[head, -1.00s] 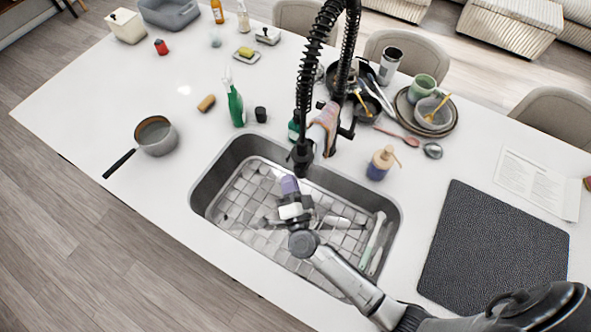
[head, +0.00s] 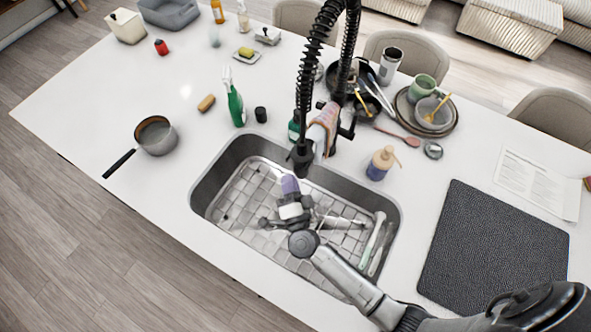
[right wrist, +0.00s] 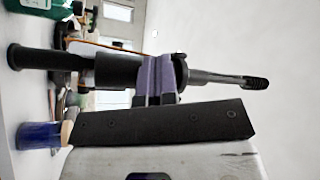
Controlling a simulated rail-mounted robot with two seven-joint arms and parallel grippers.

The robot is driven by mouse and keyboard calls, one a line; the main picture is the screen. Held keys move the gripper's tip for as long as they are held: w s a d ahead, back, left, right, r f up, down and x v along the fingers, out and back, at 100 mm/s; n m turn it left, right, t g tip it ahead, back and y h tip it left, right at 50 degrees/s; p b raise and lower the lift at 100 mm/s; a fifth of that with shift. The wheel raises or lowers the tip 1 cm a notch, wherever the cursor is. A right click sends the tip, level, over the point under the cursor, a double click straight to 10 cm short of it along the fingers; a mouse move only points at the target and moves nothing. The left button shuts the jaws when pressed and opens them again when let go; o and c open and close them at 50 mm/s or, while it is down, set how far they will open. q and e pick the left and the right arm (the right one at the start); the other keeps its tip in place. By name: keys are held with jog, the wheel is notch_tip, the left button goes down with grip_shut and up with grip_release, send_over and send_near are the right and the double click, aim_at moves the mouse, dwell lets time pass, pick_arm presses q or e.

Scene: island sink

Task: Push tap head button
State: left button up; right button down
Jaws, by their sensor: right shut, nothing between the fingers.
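The tap head (head: 302,157) is a black spray head hanging from a coiled black hose above the sink (head: 252,150). My right gripper (head: 290,182) has purple fingertips and is shut with nothing between them. It is over the sink, just below and left of the tap head in the head view. The button is not distinguishable. My left gripper is not in view.
A patterned cloth (head: 325,122) hangs behind the tap head. Dishes (head: 425,108) are stacked at the back right. A dark mat (head: 495,250) lies at the right.

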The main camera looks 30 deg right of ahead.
dwell(0.4)
jog(key=shift+w+d, duration=0.25)
jog(key=shift+d, duration=0.15)
jog(key=shift+w+d, duration=0.15)
jog(key=shift+d, duration=0.1)
dwell(0.6)
jog(key=shift+a+p, duration=0.1)
jog(key=shift+p, duration=0.2)
jog(key=shift+s+a, duration=0.4)
jog(key=shift+a, duration=0.15)
jog(key=shift+s+a, duration=0.1)
jog(key=shift+a, duration=0.05)
jog(key=shift+s+a, duration=0.5)
jog(key=shift+a, duration=0.3)
jog(key=shift+s+a, duration=0.45)
jog(key=shift+a, duration=0.35)
jog(key=shift+s+a, duration=0.5)
jog(key=shift+a, duration=0.3)
